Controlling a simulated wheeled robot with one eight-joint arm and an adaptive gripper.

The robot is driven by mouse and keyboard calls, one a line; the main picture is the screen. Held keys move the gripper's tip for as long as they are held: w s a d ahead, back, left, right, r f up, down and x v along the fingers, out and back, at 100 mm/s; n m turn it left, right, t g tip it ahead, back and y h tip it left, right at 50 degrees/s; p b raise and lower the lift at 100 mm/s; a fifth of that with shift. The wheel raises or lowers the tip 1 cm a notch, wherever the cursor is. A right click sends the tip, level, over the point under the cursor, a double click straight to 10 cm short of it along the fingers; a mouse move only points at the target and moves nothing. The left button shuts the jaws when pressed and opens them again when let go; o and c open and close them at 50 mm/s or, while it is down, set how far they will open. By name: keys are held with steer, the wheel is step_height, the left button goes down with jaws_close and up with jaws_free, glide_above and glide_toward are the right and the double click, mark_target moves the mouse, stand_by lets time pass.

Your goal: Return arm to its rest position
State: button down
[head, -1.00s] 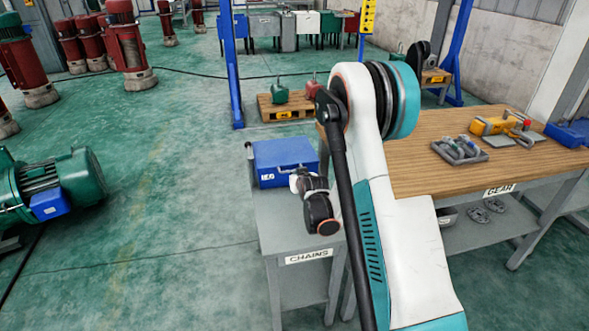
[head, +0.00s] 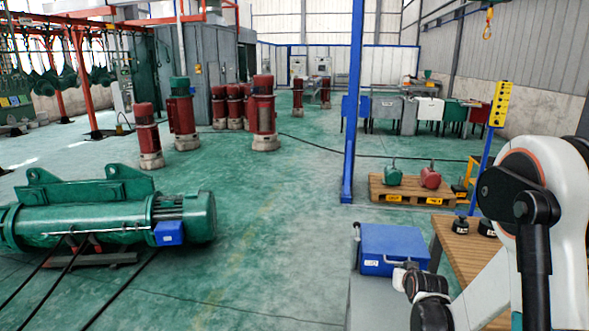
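My white, black and teal arm (head: 565,190) stands at the right edge of the head view, with its upper joint raised and a black link hanging down in front. A black and silver wrist part of my arm (head: 425,295) shows low, just in front of the blue case. My gripper's fingers cannot be made out, so I cannot tell whether anything is held.
A blue case (head: 392,248) sits on a grey stand (head: 375,305) close by my arm. A wooden workbench (head: 462,262) is behind the arm. A green hoist drum (head: 110,215) lies at left. Open green floor (head: 270,240) lies between. A blue post (head: 352,110) stands ahead.

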steer(key=s+a+r+n+g+y, duration=0.1)
steer(key=s+a+r, duration=0.3)
steer(key=s+r, duration=0.3)
steer(key=s+a+r+g, duration=0.1)
steer(key=s+a+r, duration=0.3)
steer(key=s+r, duration=0.3)
steer(key=s+a+r+g, duration=0.1)
steer(key=s+a, duration=0.1)
steer(key=s, duration=0.8)
steer(key=s+a+r+n+g, duration=0.1)
steer(key=s+a, duration=0.2)
steer(key=s, duration=0.8)
steer(key=shift+r+y, duration=0.2)
steer(key=shift+y, duration=0.2)
steer(key=shift+a, duration=0.1)
